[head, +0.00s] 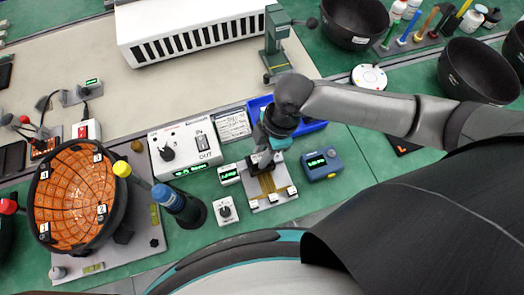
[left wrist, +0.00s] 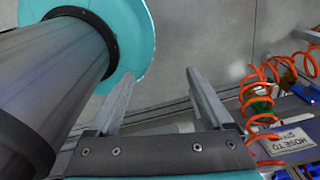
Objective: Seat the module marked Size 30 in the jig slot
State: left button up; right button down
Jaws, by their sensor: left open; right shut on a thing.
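My right gripper (head: 263,160) comes down over the jig (head: 286,193), a light plate with brown-gold strips, near the middle of the head view. It is shut on a small dark thing at the jig's upper end. The gripper mostly hides this thing, and no Size 30 mark can be read. I cannot tell whether the held thing is in the slot or above it. My left gripper (left wrist: 165,103) shows only in the left wrist view. It is open and empty, away from the jig.
A white IN/OUT box (head: 205,153), a small display (head: 229,175) and a knob box (head: 225,211) stand left of the jig. A blue-grey meter (head: 322,164) stands right; a blue tray (head: 313,126) lies behind. Orange coiled hoses (left wrist: 262,103) hang beside my left gripper.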

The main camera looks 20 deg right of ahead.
jog(key=shift+f, duration=0.15)
jog(key=c, duration=0.6)
grip_release()
jog(key=p+v, duration=0.2)
jog(key=v, duration=1)
jog(key=shift+r, duration=0.25)
jog(key=shift+s, duration=0.1)
